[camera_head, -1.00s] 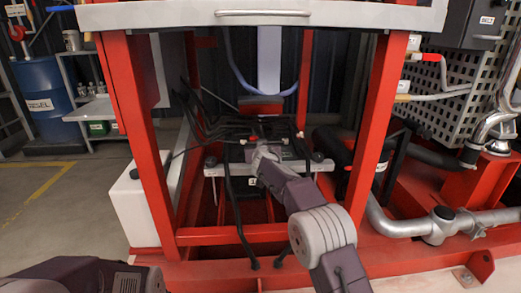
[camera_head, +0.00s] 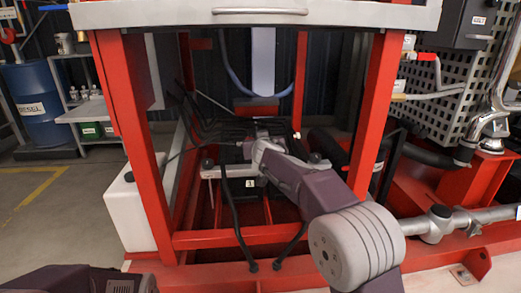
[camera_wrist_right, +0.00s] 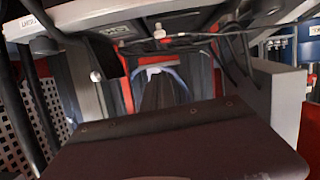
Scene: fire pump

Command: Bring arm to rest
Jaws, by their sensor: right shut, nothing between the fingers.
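My right arm (camera_head: 318,193) comes in from the bottom right and reaches between the red frame's posts. Its pale wrist joint (camera_head: 262,150) is over the black battery-like unit with cables. The right gripper is at the far end of this arm, mostly hidden in the head view among dark cables; it is shut and empty. In the wrist view a dark brown panel (camera_wrist_right: 180,140), likely my own arm's link, fills the lower part. Part of my left arm (camera_head: 75,278) shows at the bottom left; its gripper is out of view.
Red frame posts (camera_head: 133,130) and (camera_head: 378,115) stand on both sides of the right arm. A grey tray edge (camera_head: 255,16) is above it. A white tank (camera_head: 128,212) stands at left, silver pipes (camera_head: 440,222) at right. Floor at the far left is open.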

